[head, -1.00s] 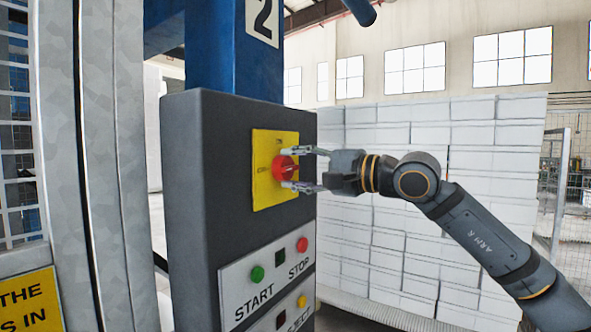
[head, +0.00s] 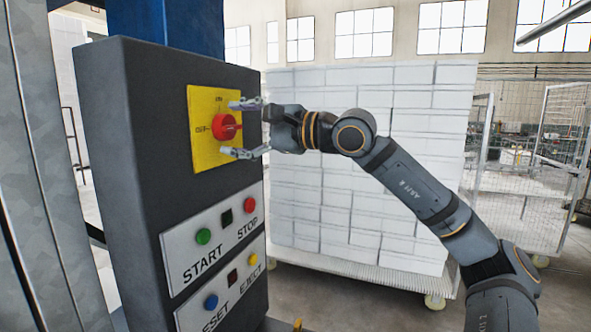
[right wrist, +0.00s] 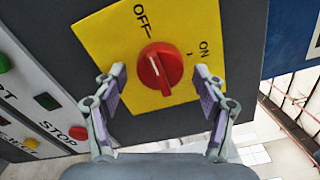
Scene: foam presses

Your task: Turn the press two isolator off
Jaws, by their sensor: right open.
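The press two isolator is a red rotary knob (head: 224,127) on a yellow plate (head: 203,155), on the front of a dark grey control box. In the right wrist view the knob (right wrist: 160,68) has a white line that lies toward the OFF mark, with ON to its right. My right gripper (head: 238,128) is open in front of the knob. Its fingers stand above and below the knob in the head view. In the right wrist view they are on either side, with gaps to the knob. My left gripper is not in view.
Below the isolator are a green START button (head: 203,236), a red STOP button (head: 249,205), a blue RESET button (head: 211,301) and a yellow EJECT button (head: 252,259). A stack of white blocks (head: 350,160) on a wheeled trolley stands behind my right arm. A mesh cage (head: 525,190) stands farther right.

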